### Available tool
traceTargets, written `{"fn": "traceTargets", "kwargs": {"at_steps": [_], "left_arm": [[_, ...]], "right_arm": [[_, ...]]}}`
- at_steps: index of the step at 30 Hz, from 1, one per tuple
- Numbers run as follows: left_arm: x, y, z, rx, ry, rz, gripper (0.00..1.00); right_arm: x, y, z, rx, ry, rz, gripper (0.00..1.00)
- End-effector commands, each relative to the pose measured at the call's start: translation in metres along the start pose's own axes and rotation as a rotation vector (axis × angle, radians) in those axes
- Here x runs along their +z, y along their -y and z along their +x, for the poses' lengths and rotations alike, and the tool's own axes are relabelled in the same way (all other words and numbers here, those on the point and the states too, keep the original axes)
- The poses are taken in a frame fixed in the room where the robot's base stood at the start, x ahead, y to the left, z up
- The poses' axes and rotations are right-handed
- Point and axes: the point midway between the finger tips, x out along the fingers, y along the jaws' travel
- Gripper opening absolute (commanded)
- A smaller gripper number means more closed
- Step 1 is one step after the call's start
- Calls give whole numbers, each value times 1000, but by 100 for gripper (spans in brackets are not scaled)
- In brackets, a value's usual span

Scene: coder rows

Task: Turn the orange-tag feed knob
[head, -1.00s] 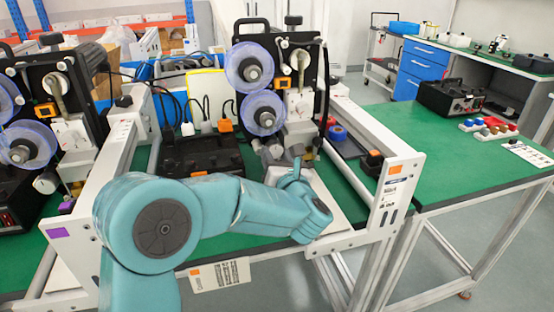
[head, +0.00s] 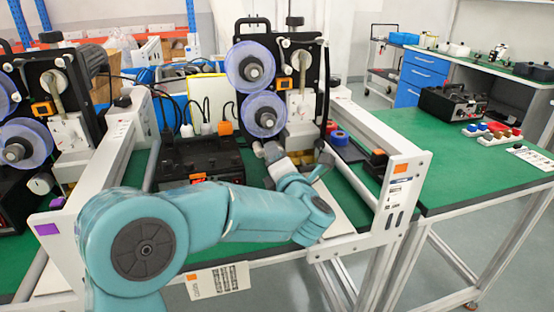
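The orange-tag coder machine (head: 312,100) stands on the middle bench, with an orange tag (head: 400,168) on its white frame. Its feed knob looks to be the small pale roller end (head: 258,149) at the lower left of the machine, mostly hidden by my gripper. My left gripper (head: 268,154) is at this knob, reaching up and back from the wrist. Its fingers are small and partly covered, so I cannot tell whether they touch or close on the knob. My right gripper is not in view.
Two purple film reels (head: 250,67) sit just above the gripper. A black control box (head: 200,158) is to its left. White frame rails (head: 375,128) flank the machine. A second coder (head: 55,110) stands at the left. The right bench (head: 440,180) has free green surface.

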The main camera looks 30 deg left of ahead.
Motion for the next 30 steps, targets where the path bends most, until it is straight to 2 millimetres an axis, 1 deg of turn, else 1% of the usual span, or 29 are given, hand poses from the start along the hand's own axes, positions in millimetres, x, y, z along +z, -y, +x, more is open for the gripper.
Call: {"fn": "traceTargets", "kwargs": {"at_steps": [6,12,26,27,29,30], "left_arm": [[0,-1,0,0,0,100,15],[0,-1,0,0,1,147,15],[0,-1,0,0,1,158,15],[0,-1,0,0,1,158,52],[0,-1,0,0,1,158,70],[0,-1,0,0,1,158,70]], "right_arm": [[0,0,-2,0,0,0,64],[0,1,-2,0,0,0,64],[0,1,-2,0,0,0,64],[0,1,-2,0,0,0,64],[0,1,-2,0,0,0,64],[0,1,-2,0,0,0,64]]}}
